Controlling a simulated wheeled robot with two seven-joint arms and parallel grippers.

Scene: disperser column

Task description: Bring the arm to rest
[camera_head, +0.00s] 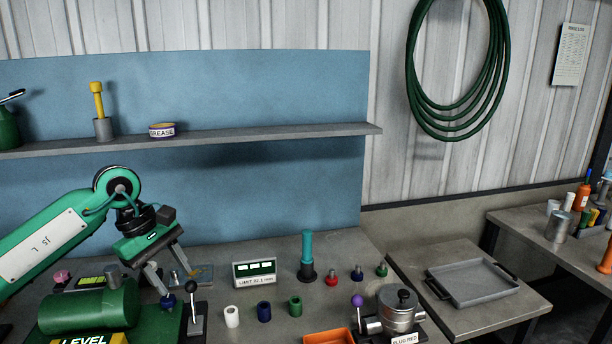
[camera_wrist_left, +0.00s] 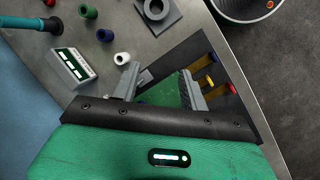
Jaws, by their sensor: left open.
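My left arm (camera_head: 45,245), green with a white plate, comes in from the left and bends down at the wrist over the left part of the workbench. My left gripper (camera_head: 176,281) points downward, its two grey fingers spread apart. In the left wrist view the gripper (camera_wrist_left: 158,82) is also open, with nothing held between the fingers. My right gripper is in neither view.
A display box (camera_head: 254,272) and teal-handled tool (camera_head: 307,255) stand behind. A grey tray (camera_head: 472,284) lies right.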

